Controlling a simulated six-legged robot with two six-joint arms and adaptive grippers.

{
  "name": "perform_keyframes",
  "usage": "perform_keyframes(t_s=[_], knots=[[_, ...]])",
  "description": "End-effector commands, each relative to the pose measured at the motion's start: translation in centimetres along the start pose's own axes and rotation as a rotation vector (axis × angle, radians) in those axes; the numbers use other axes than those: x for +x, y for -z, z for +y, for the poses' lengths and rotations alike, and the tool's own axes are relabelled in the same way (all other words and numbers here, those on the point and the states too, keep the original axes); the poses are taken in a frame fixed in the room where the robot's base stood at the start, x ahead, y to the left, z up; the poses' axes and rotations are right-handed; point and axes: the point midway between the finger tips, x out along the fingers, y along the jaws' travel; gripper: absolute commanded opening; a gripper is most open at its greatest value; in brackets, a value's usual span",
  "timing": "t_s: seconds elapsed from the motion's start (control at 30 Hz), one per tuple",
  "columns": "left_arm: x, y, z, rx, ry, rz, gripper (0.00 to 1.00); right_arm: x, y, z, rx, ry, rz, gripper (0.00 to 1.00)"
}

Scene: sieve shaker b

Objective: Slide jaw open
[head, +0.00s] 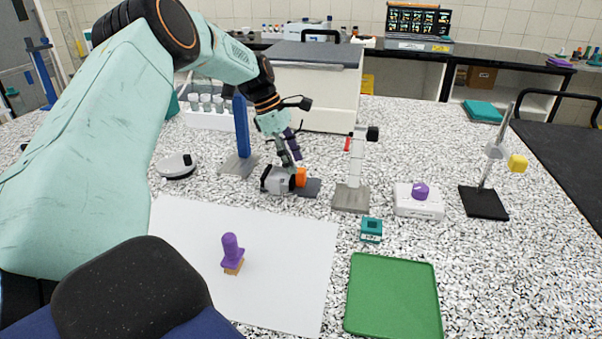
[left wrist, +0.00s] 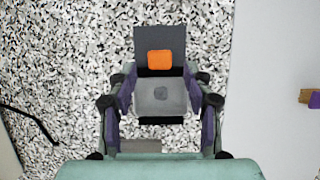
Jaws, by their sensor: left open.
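A small device on the speckled bench has a grey block (head: 277,180), an orange part (head: 300,177) and a flat dark plate (head: 312,189). I cannot tell for sure which part is the jaw. My left gripper (head: 291,163) is directly above the device, pointing down. In the left wrist view, the open purple-padded fingers of the left gripper (left wrist: 160,92) stand on both sides of the grey block (left wrist: 158,104). The orange part (left wrist: 159,60) and dark plate (left wrist: 160,38) lie beyond it. Whether the fingers touch the block is unclear. My right gripper is out of view.
A blue upright stand (head: 241,130) is left of the device and a grey stand (head: 352,180) is right of it. A purple-handled stamp (head: 231,252) stands on a white sheet (head: 290,290) in front. A green tray (head: 393,300) and teal box (head: 371,230) are front right.

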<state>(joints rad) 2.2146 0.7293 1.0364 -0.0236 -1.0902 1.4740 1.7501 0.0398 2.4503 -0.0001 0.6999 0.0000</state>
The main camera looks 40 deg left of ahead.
Motion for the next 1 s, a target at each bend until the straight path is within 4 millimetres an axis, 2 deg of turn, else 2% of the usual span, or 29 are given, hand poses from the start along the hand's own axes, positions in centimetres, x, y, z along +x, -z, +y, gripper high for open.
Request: perform_keyframes(t_s=[0.1, 0.3, 0.67, 1.0], knots=[[2.1, 0.0, 0.0, 0.0, 0.002, 0.003, 0.51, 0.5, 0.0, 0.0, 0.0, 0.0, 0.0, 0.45], [4.1, -0.2, 0.2, 0.0, 0.0, 0.001, 0.51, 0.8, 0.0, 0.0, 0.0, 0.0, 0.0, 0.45], [4.5, -0.3, 0.3, 0.0, -0.001, 0.001, 0.5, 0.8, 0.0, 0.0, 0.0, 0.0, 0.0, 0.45], [4.5, -0.3, 0.2, -0.001, -0.001, 0.001, 0.21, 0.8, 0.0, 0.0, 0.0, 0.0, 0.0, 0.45]])
